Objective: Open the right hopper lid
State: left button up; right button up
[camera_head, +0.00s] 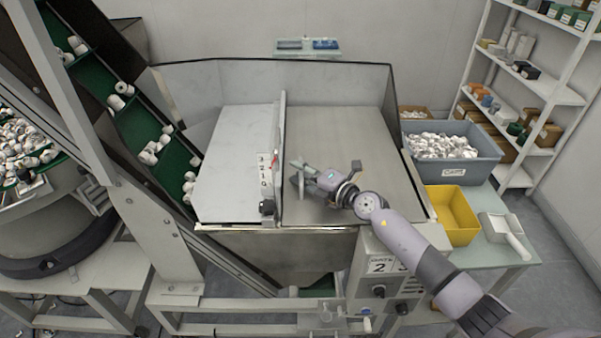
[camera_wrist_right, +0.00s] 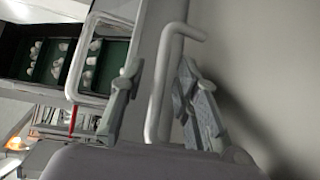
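The right hopper lid (camera_head: 340,130) is a flat grey-brown panel lying closed over the right half of the hopper in the head view. My right gripper (camera_head: 299,174) is low over its left part, near the upright divider. In the right wrist view, a bent grey bar handle (camera_wrist_right: 160,85) stands between the two fingers of the right gripper (camera_wrist_right: 158,95). The fingers are spread, with gaps visible on both sides of the bar, so the gripper looks open around it. My left gripper is in neither view.
A pale panel (camera_head: 232,160) covers the hopper's left half, beside an upright divider (camera_head: 281,130). A green conveyor (camera_head: 135,118) with white caps runs along the left. At right, a grey bin (camera_head: 473,138) of caps, a yellow bin (camera_head: 455,212) and a scoop (camera_head: 505,228) stand on a table.

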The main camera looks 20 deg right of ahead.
jog(key=shift+c, duration=0.3)
grip_shut()
dwell(0.6)
